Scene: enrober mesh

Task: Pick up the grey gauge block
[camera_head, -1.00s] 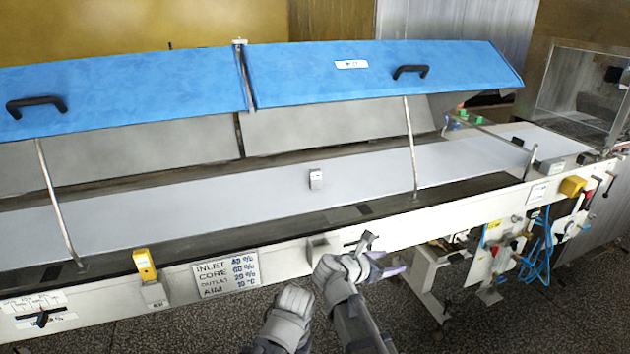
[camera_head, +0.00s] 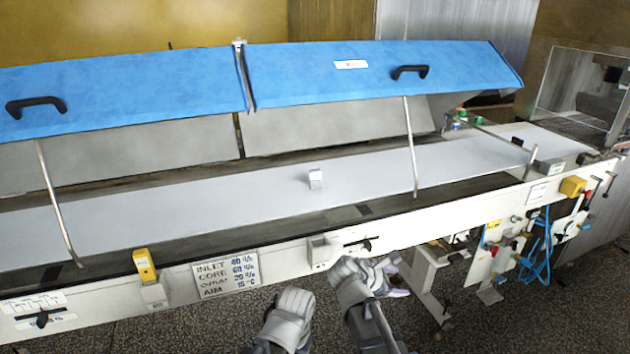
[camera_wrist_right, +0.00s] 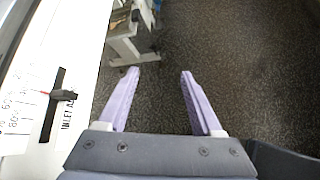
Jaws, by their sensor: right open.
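The grey gauge block (camera_head: 315,179) stands on the light grey conveyor belt (camera_head: 200,200), near the middle of the head view. My right gripper (camera_head: 398,276) is in front of the machine's white front rail, to the right of the block and lower in the picture. In the right wrist view its two lilac fingers (camera_wrist_right: 155,88) are spread apart with only the floor between them. The block does not show in that view. At the bottom of the head view is my left arm (camera_head: 288,318); its gripper fingers cannot be made out.
Blue hinged covers (camera_head: 380,75) stand raised over the belt. Thin metal struts (camera_head: 410,150) hold them up, one right of the block. The white front rail (camera_head: 450,215) carries a yellow-topped device (camera_head: 144,265) and a settings sign (camera_head: 226,274). The belt around the block is clear.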

